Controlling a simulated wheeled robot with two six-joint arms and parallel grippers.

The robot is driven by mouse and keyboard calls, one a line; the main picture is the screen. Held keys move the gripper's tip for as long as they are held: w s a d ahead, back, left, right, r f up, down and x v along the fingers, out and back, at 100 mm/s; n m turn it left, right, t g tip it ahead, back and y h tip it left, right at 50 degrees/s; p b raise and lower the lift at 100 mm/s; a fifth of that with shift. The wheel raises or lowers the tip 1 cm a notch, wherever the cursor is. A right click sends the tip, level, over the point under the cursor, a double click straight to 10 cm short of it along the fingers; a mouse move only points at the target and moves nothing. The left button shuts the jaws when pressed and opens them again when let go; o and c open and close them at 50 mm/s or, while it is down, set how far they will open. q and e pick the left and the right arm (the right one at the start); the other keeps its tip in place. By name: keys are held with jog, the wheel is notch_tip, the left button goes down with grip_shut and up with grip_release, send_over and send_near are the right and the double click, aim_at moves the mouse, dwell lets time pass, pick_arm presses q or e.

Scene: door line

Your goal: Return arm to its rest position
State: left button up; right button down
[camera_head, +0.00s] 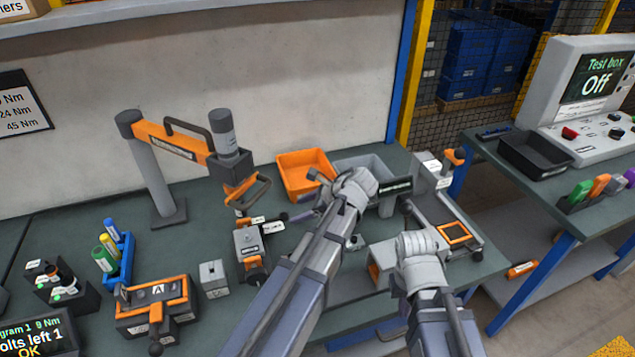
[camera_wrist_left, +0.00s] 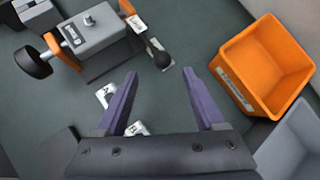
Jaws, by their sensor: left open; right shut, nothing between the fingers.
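My left arm reaches over the bench from the bottom of the head view. Its gripper (camera_head: 318,200) is above the bench, just in front of the orange bin (camera_head: 292,181). In the left wrist view the two purple fingers of my left gripper (camera_wrist_left: 159,74) are spread apart with nothing between them. My right arm comes in at the bottom right of the head view. Its wrist end (camera_head: 418,246) is over the front edge of the bench; its gripper is shut and empty, with the fingers largely hidden behind the wrist.
A grey device with a black knob (camera_wrist_left: 95,35) lies close to my left fingers. The orange bin (camera_wrist_left: 262,72) and a grey bin (camera_wrist_left: 296,148) stand to their right. An orange-and-grey press arm (camera_head: 172,142) stands at left. A rail fixture (camera_head: 440,220) is near my right arm.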

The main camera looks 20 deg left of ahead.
pick_arm(q)
jog(key=s+d+f+n+h, duration=0.1)
jog(key=s+d+n, duration=0.1)
jog(key=s+d, duration=0.1)
jog(key=s+d+f+n+h, duration=0.2)
jog(key=s+d, duration=0.1)
jog(key=d, duration=0.1)
jog(key=s+d+f+n+h, duration=0.1)
jog(key=s+d+n, duration=0.1)
jog(key=s+d, duration=0.1)
jog(key=shift+s+d+f+n, duration=0.25)
jog(key=shift+d+n, duration=0.15)
jog(key=shift+d, duration=0.15)
jog(key=s+d+n+h, duration=0.1)
jog(key=s+d, duration=0.1)
jog(key=s+d+f+n+g+h, duration=0.1)
jog(key=s+d+n, duration=0.1)
jog(key=d, duration=0.1)
jog(key=s+d+n+h, duration=0.1)
jog(key=s+d+n, duration=0.1)
jog(key=s, duration=0.1)
jog(key=shift+s+d+f+h, duration=0.1)
jog(key=shift+d+f+h, duration=0.15)
jog(key=shift+d+h, duration=0.1)
jog(key=shift+s+d+n, duration=0.3)
jog(key=shift+d+n, duration=0.1)
